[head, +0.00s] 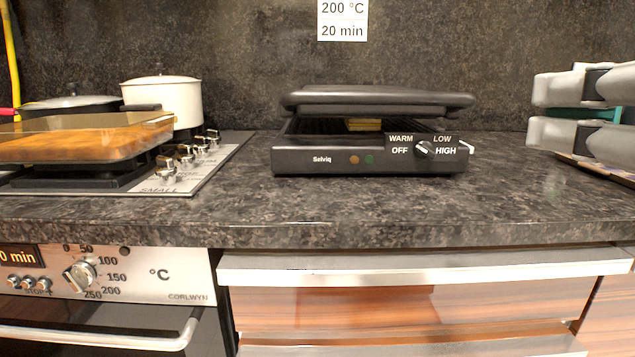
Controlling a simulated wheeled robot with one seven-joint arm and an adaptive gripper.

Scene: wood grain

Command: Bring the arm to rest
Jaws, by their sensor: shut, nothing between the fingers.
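My gripper (580,112) shows at the right edge, cut off by the frame. Its grey and black finger parts lie one above the other and point left. It is shut and holds nothing. It is in front of the counter's right end, to the right of the black contact grill (310,160) and clear of it. The rest of my arm is out of view.
The grill's lid (375,98) is partly raised over something yellowish (363,124). The dark counter (520,205) is bare before the grill. An oven (165,272) and drawers (370,305) are below.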

